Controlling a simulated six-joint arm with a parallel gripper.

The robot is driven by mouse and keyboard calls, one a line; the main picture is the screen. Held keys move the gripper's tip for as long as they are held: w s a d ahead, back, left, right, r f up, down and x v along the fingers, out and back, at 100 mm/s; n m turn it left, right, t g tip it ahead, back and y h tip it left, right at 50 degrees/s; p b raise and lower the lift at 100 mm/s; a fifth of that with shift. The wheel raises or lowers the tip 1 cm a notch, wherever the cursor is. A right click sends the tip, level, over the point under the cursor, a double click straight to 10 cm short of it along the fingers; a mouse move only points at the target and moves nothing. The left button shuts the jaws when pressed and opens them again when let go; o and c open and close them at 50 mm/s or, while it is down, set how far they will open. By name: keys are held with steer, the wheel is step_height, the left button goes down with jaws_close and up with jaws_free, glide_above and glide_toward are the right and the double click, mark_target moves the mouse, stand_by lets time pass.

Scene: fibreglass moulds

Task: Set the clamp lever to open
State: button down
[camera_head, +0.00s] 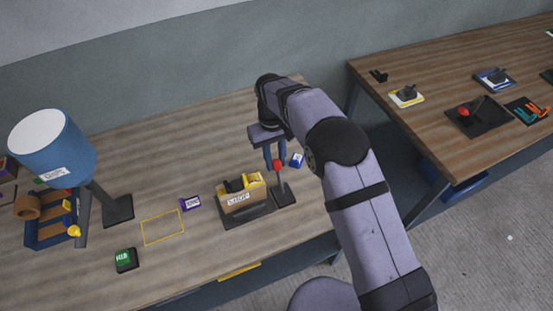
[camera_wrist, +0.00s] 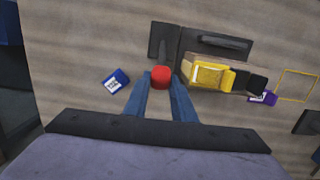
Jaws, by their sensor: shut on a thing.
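A lever with a red knob (camera_head: 277,164) rises from a small dark base (camera_head: 285,196) near the right end of the left table. My gripper (camera_head: 275,158) reaches down over it, with its blue fingers shut on the knob. The wrist view shows the red knob (camera_wrist: 160,77) between the fingertips and the dark base (camera_wrist: 164,40) beyond it. Most of the lever's stalk is hidden in the wrist view. I cannot read any open or shut marking on the lever.
A wooden box (camera_head: 243,199) with yellow and black contents stands close left of the lever. A small blue box (camera_head: 296,160) lies to its right. Another red-knobbed lever (camera_head: 463,112) is on the right table.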

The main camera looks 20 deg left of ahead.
steer(key=shift+s+f, duration=0.1)
steer(key=shift+f, duration=0.3)
steer(key=c, duration=1.8)
jaws_free()
steer(key=o, duration=0.3)
steer(key=shift+f, duration=0.1)
steer(key=shift+w+a, duration=0.15)
steer(key=shift+w, duration=0.1)
steer(key=shift+s+r, duration=0.1)
steer(key=shift+r, duration=0.2)
steer(key=shift+w+a+r+b, duration=0.1)
steer(key=shift+w+r+b, duration=0.1)
steer(key=shift+r+b, duration=0.3)
steer(key=r+b, duration=0.1)
steer(key=r, duration=0.4)
steer(key=shift+w+a+r+b, duration=0.15)
steer(key=shift+a+r+b, duration=0.05)
steer(key=shift+r+b, duration=0.2)
